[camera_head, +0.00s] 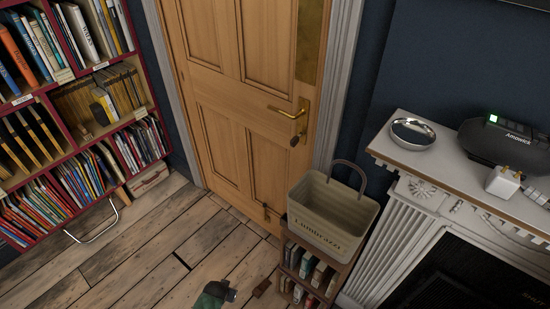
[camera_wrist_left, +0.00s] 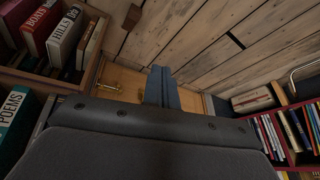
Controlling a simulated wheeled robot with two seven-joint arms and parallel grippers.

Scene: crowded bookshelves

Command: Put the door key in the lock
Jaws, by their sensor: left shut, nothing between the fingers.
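The wooden door (camera_head: 237,110) is closed in the head view. Its brass lever handle (camera_head: 288,113) is at the right edge. A small dark rounded piece (camera_head: 294,141) sits below the handle, at the lock; I cannot tell whether it is the key or a keyhole cover. No loose key can be made out. My left gripper (camera_wrist_left: 160,70) is shut and empty in the left wrist view, its fingers side by side in front of the door's lower part. My right gripper is not in view.
A beige basket (camera_head: 330,215) stands on a small bookcase (camera_head: 308,285) beside the door. A white mantelpiece (camera_head: 450,175) is at right, a red bookcase (camera_head: 60,140) at left. A green and grey object (camera_head: 213,295), unclear, is at the bottom edge. The plank floor between is mostly clear.

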